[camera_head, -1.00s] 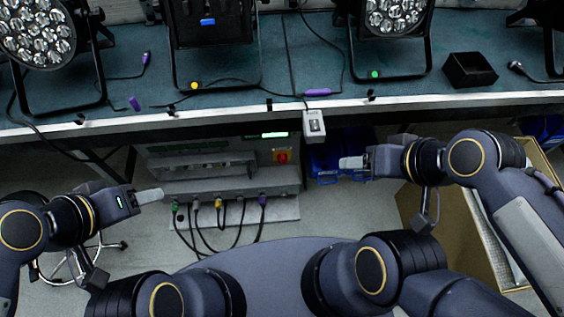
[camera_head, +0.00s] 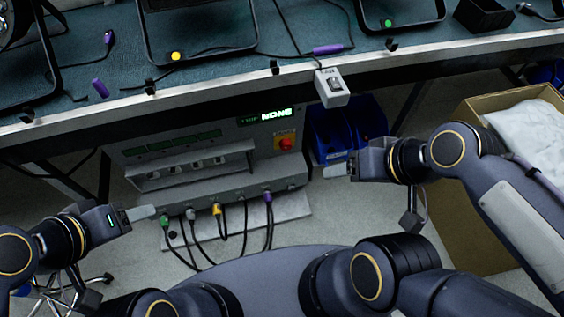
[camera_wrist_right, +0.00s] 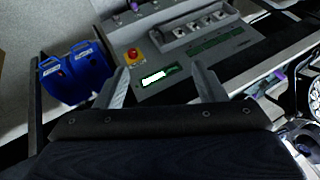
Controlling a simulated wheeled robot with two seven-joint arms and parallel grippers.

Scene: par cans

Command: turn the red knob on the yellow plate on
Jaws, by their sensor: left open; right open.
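The red knob (camera_head: 284,143) sits on a yellow plate (camera_head: 279,135) at the right end of a grey power unit (camera_head: 200,175) under the bench, below a lit green display (camera_head: 265,117). In the right wrist view the red knob (camera_wrist_right: 132,54) lies beyond and between my two fingers, with the display nearer. My right gripper (camera_head: 338,171) is open and empty, right of and a little below the knob in the head view, apart from it. My left gripper (camera_head: 141,213) is open and empty, left of the unit's cables. The knob's exact angle is too small to tell.
The bench edge (camera_head: 190,93) overhangs the unit. A grey switch box (camera_head: 332,88) hangs from it near the knob. Blue bins (camera_head: 335,128) stand right of the unit. Coloured plugs with cables (camera_head: 217,209) stick out in front. A cardboard box (camera_head: 470,200) stands at the right.

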